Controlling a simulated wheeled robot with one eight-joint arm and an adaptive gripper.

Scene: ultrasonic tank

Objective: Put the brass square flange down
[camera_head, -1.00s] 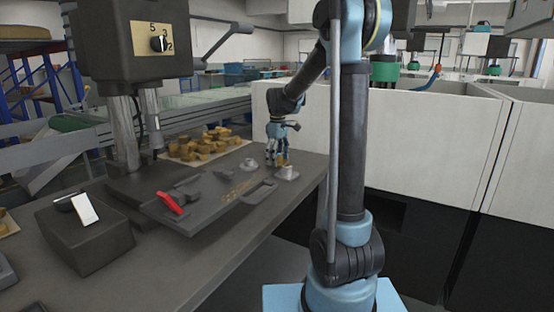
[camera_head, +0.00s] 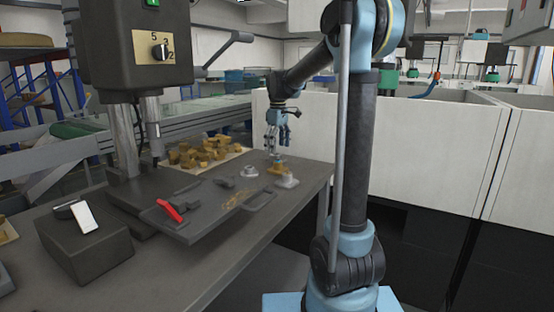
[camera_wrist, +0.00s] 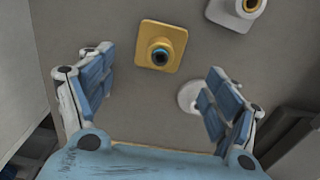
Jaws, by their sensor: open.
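The brass square flange (camera_wrist: 172,59) lies flat on the dark grey table in the wrist view, its round hub and dark bore facing up. It shows small in the head view (camera_head: 278,169), below my gripper (camera_head: 273,146). In the wrist view my gripper (camera_wrist: 158,72) is open and empty. Its two blue-padded fingers are spread wide, and the flange lies beyond and between their tips, touching neither.
A pale round part (camera_wrist: 188,97) lies near the right finger. A pale square part with a yellow ring (camera_wrist: 223,13) is at the upper right. Several brass parts (camera_head: 205,151) lie on a sheet beside the drill press (camera_head: 130,45). A red-handled tool (camera_head: 170,211) lies on its plate.

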